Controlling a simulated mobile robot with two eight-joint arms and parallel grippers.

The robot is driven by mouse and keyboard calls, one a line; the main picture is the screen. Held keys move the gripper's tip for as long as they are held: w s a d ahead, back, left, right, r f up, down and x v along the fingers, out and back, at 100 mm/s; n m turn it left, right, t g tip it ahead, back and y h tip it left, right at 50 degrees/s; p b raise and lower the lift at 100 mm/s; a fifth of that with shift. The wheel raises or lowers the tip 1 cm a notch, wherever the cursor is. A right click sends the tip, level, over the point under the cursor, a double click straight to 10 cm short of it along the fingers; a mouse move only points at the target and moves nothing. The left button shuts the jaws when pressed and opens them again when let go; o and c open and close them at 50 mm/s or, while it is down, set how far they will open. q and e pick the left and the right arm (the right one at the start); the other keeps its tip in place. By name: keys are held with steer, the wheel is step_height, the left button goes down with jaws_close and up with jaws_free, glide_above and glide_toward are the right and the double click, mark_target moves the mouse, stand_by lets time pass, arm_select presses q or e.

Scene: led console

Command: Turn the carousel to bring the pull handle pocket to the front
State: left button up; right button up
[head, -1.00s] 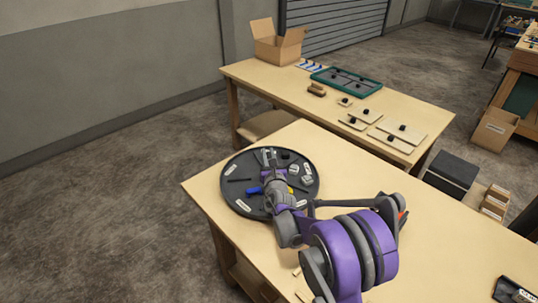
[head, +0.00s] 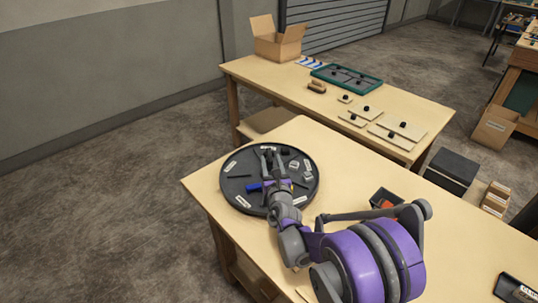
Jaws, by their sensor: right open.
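The carousel (head: 233,165) is a round black disc with white labels and thin dividers, lying on the near wooden table. Small parts sit on it, among them a blue piece (head: 254,187) and pale grey pieces (head: 307,170) to the right. The label texts are too small to read, so I cannot tell which pocket holds the pull handle. My right gripper (head: 268,152) is over the far middle part of the disc with its fingers apart; I cannot tell if it touches anything. My right wrist hides the disc's near right part. My left gripper is not in view.
The near table (head: 360,180) is bare right of the carousel, apart from a dark bin (head: 386,198) with something red behind my arm. A dark labelled device (head: 517,289) lies at the lower right. The far table holds a cardboard box (head: 278,42), a green tray (head: 346,79) and knobbed boards (head: 404,130).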

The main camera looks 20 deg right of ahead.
steer(key=v, duration=0.4)
steer(key=shift+s+a, duration=0.15)
steer(key=shift+s, duration=0.2)
steer(key=shift+r, duration=0.15)
steer(key=s+d+r+m+g+h+p, duration=0.1)
steer(key=s+d+r+m+g+h, duration=0.15)
steer(key=s+m, duration=0.7)
steer(key=s+d+r+m+g+h+p, duration=0.1)
steer(key=s+m+g, duration=0.4)
steer(key=m, duration=0.7)
steer(key=s+a+f+m+g+y, duration=0.2)
steer(key=s+a+f+m+y, duration=0.1)
steer(key=s+a, duration=0.4)
steer(key=s+a+f+m+g+y+p, duration=0.1)
steer(key=s+a+f+m+g+y, duration=0.1)
steer(key=s+a+f+m+y, duration=0.2)
steer(key=s+a+m+y, duration=0.1)
steer(key=s+a+m, duration=0.2)
steer(key=s, duration=0.3)
steer(key=shift+f+m, duration=0.3)
steer(key=shift+m, duration=0.45)
